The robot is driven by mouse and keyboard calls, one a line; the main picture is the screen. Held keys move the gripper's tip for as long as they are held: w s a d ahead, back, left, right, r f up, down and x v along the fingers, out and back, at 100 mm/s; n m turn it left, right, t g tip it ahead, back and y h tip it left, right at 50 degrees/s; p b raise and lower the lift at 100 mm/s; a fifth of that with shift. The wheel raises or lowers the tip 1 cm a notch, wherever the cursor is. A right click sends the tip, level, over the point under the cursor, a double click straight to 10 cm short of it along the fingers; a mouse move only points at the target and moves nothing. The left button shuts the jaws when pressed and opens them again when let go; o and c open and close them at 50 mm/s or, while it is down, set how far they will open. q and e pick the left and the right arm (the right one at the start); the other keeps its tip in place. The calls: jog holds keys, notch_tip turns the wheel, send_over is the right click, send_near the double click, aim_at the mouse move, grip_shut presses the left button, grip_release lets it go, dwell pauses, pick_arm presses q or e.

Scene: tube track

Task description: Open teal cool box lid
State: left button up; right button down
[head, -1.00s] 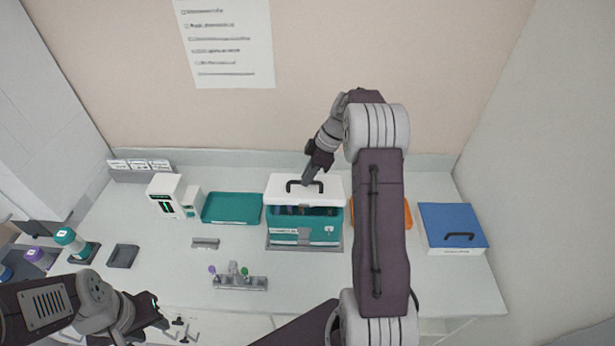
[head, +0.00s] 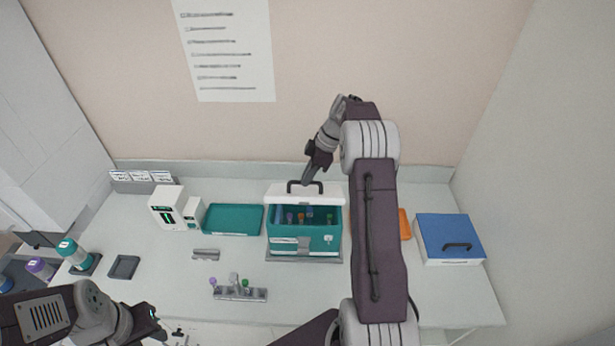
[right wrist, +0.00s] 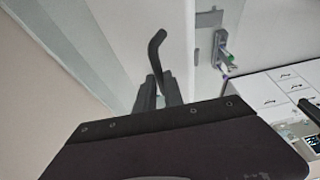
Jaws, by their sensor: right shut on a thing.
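The teal cool box (head: 285,246) stands at the back middle of the table. Its white lid (head: 328,195) is tilted up at the front, and several tubes with coloured caps (head: 301,217) show inside. My right gripper (head: 307,183) is shut on the black lid handle (head: 291,187), at its right part. In the right wrist view the handle (right wrist: 157,50) rises from between the fingers (right wrist: 158,92). My left gripper (head: 153,325) is low at the left, away from the box; its fingers are not clear.
A teal tray (head: 233,219) and a white device (head: 166,207) stand left of the box. A tube rack (head: 240,293) is in front. An orange thing (head: 404,223) is partly behind my right arm, and a blue-lidded box (head: 449,236) is at the right.

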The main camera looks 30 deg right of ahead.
jog(key=c, duration=1.5)
grip_release()
jog(key=shift+o, duration=0.2)
jog(key=shift+w+d+f, duration=0.15)
jog(key=shift+d+r, duration=0.1)
jog(key=shift+r, duration=0.1)
jog(key=b+v, duration=0.2)
jog(key=v, duration=0.6)
jog(key=shift+r, duration=0.35)
